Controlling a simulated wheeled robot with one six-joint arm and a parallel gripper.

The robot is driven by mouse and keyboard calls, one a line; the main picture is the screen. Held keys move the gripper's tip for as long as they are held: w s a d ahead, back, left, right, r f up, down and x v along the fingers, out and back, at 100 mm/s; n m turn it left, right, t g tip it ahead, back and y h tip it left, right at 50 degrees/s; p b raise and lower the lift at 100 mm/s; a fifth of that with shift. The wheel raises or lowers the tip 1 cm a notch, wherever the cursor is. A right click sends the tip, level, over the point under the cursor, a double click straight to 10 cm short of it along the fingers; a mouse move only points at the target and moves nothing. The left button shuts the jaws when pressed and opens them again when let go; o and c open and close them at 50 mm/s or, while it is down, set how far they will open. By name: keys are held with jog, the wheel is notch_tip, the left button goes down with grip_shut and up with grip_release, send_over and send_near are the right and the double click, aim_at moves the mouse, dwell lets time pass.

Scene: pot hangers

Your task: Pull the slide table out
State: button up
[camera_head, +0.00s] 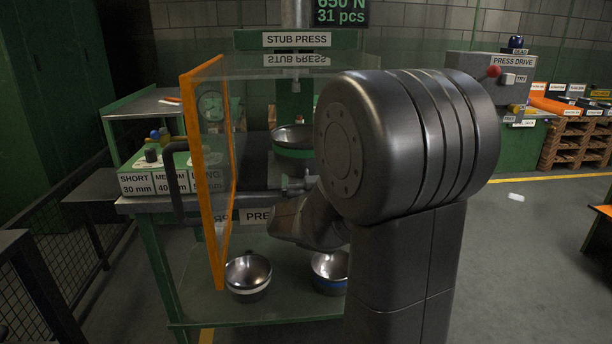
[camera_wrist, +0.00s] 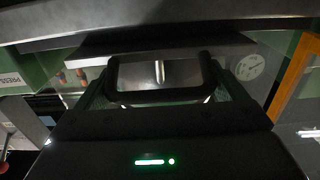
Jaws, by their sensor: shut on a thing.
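The slide table (camera_head: 256,172) is a dark plate at the stub press, behind the glass of the guard. A metal bowl with a green band (camera_head: 294,138) sits above it. My arm covers the table's right side. My gripper (camera_head: 298,187) is at the table's front edge, shut on its handle; the contact itself is largely hidden in the head view. The wrist view shows my gripper's dark body with a green light and a black U-shaped bar beyond it, beneath a large dark rim.
The orange-framed guard (camera_head: 216,170) stands open close left of my arm. Bowls with a white band (camera_head: 248,274) and a blue band (camera_head: 329,268) sit on the lower shelf. Labelled stub bins (camera_head: 165,183) stand at left. The press drive box (camera_head: 490,75) is at right. Floor at right is mostly clear.

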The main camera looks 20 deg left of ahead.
jog(key=shift+v, duration=0.9)
jog(key=o, duration=1.1)
jog(key=shift+a, duration=0.15)
jog(key=p+v, duration=0.2)
jog(key=v, duration=1.2)
jog(key=shift+w, duration=0.15)
jog(key=b+x, duration=0.2)
jog(key=x, duration=1.1)
jog(key=shift+w+a+f, duration=0.1)
jog(key=shift+w+a, duration=0.05)
jog(key=shift+w, duration=0.2)
jog(key=shift+w+a, duration=0.2)
jog(key=shift+w, duration=0.1)
